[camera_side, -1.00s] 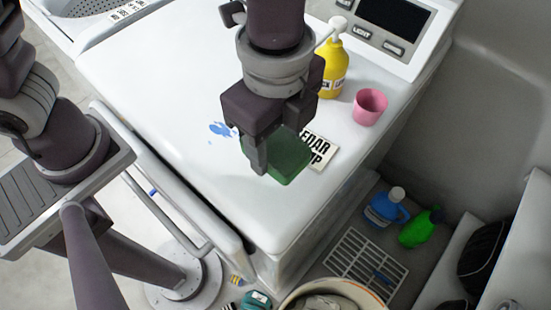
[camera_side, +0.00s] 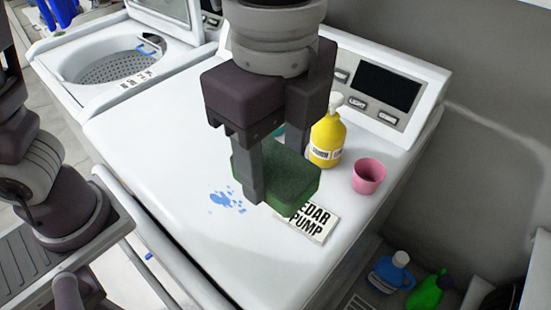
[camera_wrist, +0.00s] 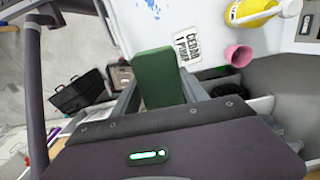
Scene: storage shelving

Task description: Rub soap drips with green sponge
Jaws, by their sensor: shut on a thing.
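The green sponge (camera_side: 286,174) is held between the fingers of my gripper (camera_side: 272,178), which is shut on it. The sponge appears to be above the white machine top, and it also shows in the wrist view (camera_wrist: 159,79) between the two fingers. The blue soap drips (camera_side: 227,200) lie on the white top, left of the sponge in the side view. They show in the wrist view (camera_wrist: 152,7) at the top edge, beyond the sponge. The sponge looks apart from the drips.
A label card (camera_side: 312,222) reading "CEDAR PUMP" lies partly behind the sponge. A yellow pump bottle (camera_side: 327,140) and a pink cup (camera_side: 368,176) stand to the right. The white machine top (camera_side: 150,150) is clear on the left. Blue and green bottles (camera_side: 390,273) sit low at right.

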